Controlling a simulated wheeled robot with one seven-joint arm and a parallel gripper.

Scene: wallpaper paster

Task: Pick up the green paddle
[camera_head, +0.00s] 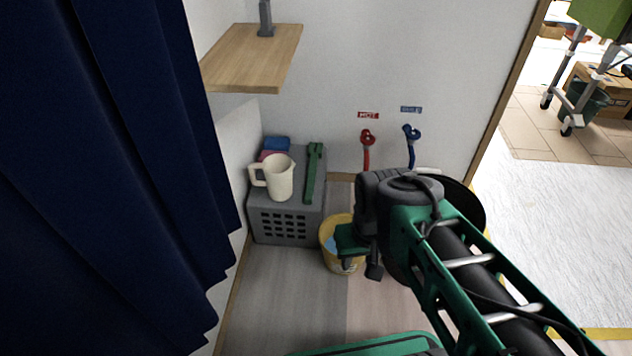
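The green paddle (312,174) lies lengthwise on top of the grey crate (284,228), along its right side. Its far end is wider and close to the back wall. My green and black arm comes in from the lower right. My gripper (360,256), at the arm's end, is above the yellow bucket, to the right of the crate and apart from the paddle. Its fingers are too small and dark to tell whether they are open or shut.
A cream jug (278,179) stands left of the paddle, before blue (276,144) and pink sponges. A yellow bucket (329,232) stands right of the crate. Red (367,138) and blue valves (411,133) are on the wall. A wooden shelf (252,58) juts out above; a dark curtain (100,180) hangs left.

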